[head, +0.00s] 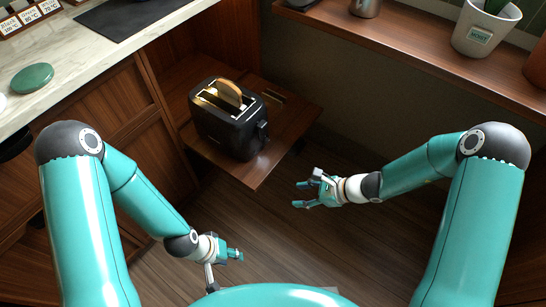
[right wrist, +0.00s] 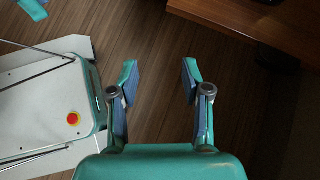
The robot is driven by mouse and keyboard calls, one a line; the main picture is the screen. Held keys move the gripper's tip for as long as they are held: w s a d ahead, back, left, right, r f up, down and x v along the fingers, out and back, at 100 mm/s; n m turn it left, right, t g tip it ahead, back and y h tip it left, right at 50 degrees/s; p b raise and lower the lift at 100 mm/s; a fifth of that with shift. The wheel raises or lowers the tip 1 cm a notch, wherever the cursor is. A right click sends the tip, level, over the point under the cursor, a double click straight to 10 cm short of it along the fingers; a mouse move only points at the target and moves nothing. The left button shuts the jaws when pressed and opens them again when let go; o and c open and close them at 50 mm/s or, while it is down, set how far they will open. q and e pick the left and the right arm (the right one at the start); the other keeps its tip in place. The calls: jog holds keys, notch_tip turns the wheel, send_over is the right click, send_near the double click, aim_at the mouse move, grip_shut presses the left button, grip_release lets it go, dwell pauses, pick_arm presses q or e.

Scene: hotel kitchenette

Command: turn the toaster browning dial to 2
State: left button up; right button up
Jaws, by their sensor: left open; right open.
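A black toaster (head: 228,124) stands on a pull-out wooden shelf (head: 262,166) in the head view, with a slice of bread (head: 229,92) showing in its top slot. A small knob or lever (head: 262,131) shows on its right end; I cannot make out the browning dial's marks or setting. My right gripper (head: 301,194) is open and empty, to the right of and nearer than the toaster, beyond the shelf edge. In the right wrist view, its two fingers (right wrist: 160,75) are apart with only floor between them. My left gripper (head: 226,269) is open, low in front, well away from the toaster.
A marble counter (head: 75,70) with a green round object (head: 32,78) is at the left. The wooden shelf edge (right wrist: 265,30) shows upper right in the right wrist view. Floor lies clear between my arms.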

jog(key=w+d+r+m+t+b, duration=0.25)
jog(key=w+m+t, duration=0.3)
jog(key=w, duration=0.55)
pick_arm(q)
notch_tip(320, 180, down, 8)
jog(key=b, duration=0.3)
pick_arm(e)
send_near(267, 141)
jog(key=shift+y, duration=0.4)
jog(key=x, duration=0.5)
jog(key=f+x, duration=0.1)
jog(key=x, duration=0.2)
jog(key=shift+d+f, duration=0.1)
jog(key=shift+d, duration=0.3)
pick_arm(q)
jog(key=shift+r, duration=0.1)
